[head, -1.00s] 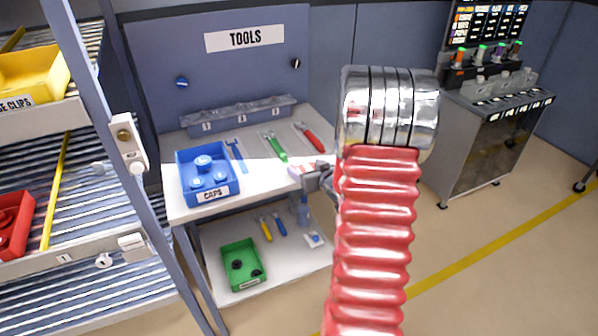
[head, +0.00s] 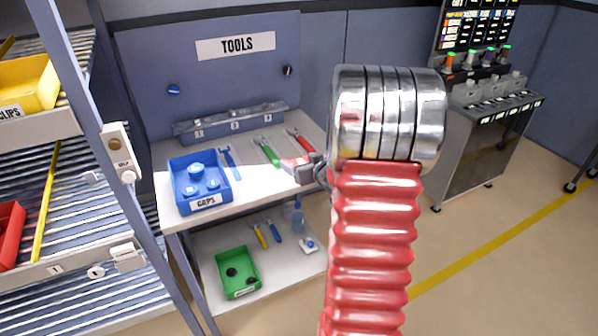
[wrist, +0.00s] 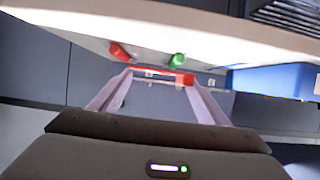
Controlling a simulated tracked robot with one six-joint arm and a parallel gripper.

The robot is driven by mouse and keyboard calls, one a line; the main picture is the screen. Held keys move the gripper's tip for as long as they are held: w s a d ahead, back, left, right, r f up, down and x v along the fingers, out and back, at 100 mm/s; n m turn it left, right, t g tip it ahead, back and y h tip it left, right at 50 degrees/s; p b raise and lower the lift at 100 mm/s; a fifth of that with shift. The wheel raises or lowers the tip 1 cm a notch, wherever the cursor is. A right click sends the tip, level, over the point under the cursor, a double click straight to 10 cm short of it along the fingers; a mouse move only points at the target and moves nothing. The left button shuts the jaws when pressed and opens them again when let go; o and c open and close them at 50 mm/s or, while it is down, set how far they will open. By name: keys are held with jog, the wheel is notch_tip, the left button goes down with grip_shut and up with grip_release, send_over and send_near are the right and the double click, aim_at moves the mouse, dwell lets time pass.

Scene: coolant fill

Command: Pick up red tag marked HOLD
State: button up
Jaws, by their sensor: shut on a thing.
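My gripper (wrist: 158,76) is shut on a thin red tag (wrist: 165,71), seen nearly edge-on between the fingertips in the wrist view. Its lettering cannot be read there. In the head view my gripper (head: 303,168) is small, at the front right of the white tool table (head: 262,184), with a reddish patch at its tips. My red ribbed arm sleeve and shiny metal joint hide part of the scene to the right of it.
A blue CAPS bin (head: 202,186) stands on the table's left. Blue, green (head: 266,152) and red (head: 300,141) tools lie behind my gripper. A lower shelf holds a green bin (head: 238,272) and small tools. A slatted rack stands at far left.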

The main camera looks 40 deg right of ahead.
notch_tip(320, 180, up, 5)
jog(key=shift+r, duration=0.15)
jog(key=shift+a, duration=0.1)
dwell(0.6)
